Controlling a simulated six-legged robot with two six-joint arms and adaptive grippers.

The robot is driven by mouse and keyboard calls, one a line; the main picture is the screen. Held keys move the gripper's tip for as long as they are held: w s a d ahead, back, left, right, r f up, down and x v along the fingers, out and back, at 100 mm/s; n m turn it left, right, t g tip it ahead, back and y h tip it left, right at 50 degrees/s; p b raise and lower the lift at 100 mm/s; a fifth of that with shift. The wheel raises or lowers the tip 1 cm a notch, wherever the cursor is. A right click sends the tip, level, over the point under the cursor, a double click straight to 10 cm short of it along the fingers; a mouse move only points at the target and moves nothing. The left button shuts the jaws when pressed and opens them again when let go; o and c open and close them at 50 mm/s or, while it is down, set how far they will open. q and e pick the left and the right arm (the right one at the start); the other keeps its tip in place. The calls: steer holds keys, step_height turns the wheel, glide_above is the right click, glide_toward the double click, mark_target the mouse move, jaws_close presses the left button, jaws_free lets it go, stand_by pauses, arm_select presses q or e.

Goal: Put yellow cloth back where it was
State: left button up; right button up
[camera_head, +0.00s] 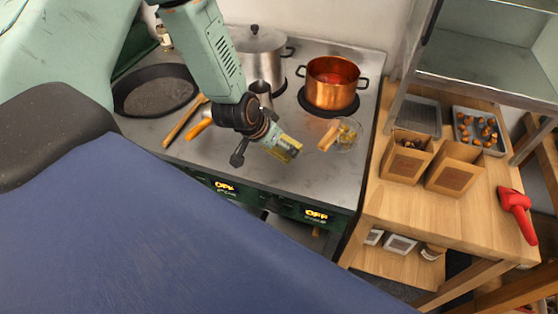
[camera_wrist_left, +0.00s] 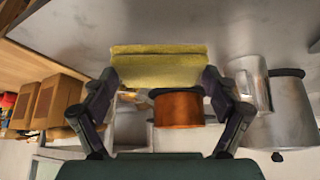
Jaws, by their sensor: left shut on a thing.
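The yellow cloth (camera_head: 287,145) is between the fingers of my left gripper (camera_head: 272,138), held above the front part of the steel stove top (camera_head: 230,165). In the left wrist view the cloth (camera_wrist_left: 160,52) looks like a folded, flat pad. It spans the gap between the two dark fingers of the left gripper (camera_wrist_left: 158,78), which are shut on it. In the head view the cloth is left of a glass bowl (camera_head: 347,134). My right gripper is not in view.
A copper pot (camera_head: 330,90), a steel pot (camera_head: 258,55) and a black pan (camera_head: 155,95) stand on the stove. Wooden-handled tools (camera_head: 185,120) lie left of the gripper. The wooden table (camera_head: 480,215) at right holds paper bags (camera_head: 455,170), a chestnut tray (camera_head: 462,135) and a red tool (camera_head: 515,203).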

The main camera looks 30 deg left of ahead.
mark_target(275, 155)
arm_select(q)
step_height(275, 155, down, 2)
step_height(275, 155, down, 4)
steer(key=shift+w+r+b, duration=0.1)
steer(key=shift+b, duration=0.35)
steer(key=shift+r, duration=0.1)
steer(key=o, duration=0.8)
steer(key=shift+f, duration=0.2)
